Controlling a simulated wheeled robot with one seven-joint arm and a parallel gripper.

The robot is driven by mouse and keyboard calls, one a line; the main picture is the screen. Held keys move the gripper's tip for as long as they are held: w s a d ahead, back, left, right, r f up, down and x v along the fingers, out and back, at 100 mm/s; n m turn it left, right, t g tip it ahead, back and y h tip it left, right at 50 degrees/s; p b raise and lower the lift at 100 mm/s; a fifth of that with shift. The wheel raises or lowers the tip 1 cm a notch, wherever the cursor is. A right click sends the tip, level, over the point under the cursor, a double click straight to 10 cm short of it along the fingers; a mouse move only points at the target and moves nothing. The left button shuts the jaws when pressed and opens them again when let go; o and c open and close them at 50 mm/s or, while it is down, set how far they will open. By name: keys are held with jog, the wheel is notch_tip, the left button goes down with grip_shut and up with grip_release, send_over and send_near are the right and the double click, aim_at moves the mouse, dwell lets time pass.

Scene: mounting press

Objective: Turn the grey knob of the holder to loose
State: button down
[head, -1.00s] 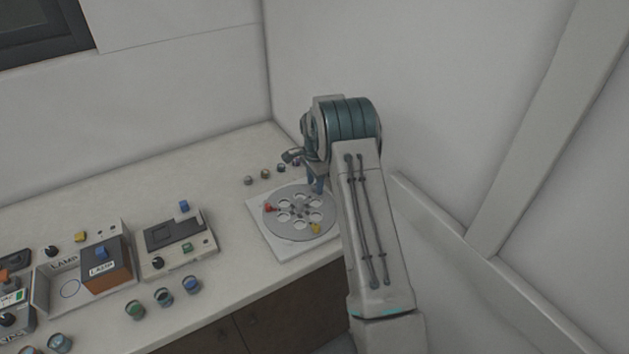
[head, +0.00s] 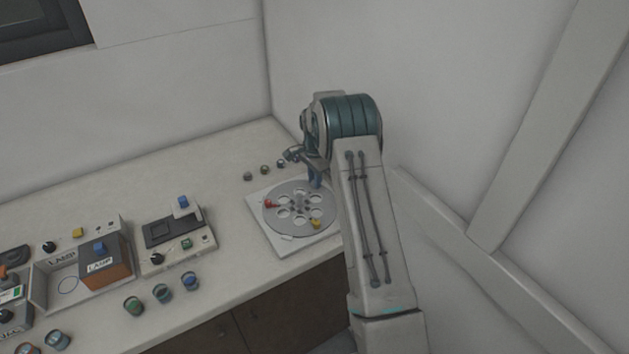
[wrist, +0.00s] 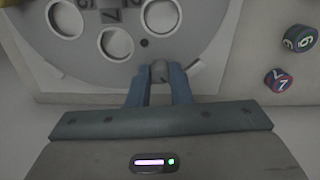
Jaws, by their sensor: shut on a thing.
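The holder (head: 290,232) is a round grey disc with several holes, lying on a white square base on the counter at the right; its disc also shows in the wrist view (wrist: 175,64). A red knob (head: 269,204) and a yellow knob (head: 316,223) stand at its rim. The grey knob (wrist: 159,70) sits at the disc's edge in the wrist view. My gripper (wrist: 159,80) has its two blue fingers shut on it. In the head view my gripper (head: 315,178) comes down at the disc's far right edge, and the grey knob is hidden there.
Several small numbered cylinders (wrist: 279,80) stand close beside the holder. Walls close in behind and to the right.

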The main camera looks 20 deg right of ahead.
jog(key=n+b, duration=0.3)
jog(key=n, duration=0.1)
jog(key=shift+f, duration=0.15)
jog(key=n+b, duration=0.1)
jog(key=n, duration=0.3)
jog(key=shift+b, duration=0.3)
jog(key=n+b, duration=0.1)
jog(key=n, duration=0.3)
jog(key=shift+r+n+b, duration=0.2)
jog(key=shift+n+b, duration=0.15)
jog(key=shift+n, duration=1.65)
jog(key=c, duration=1.3)
grip_release()
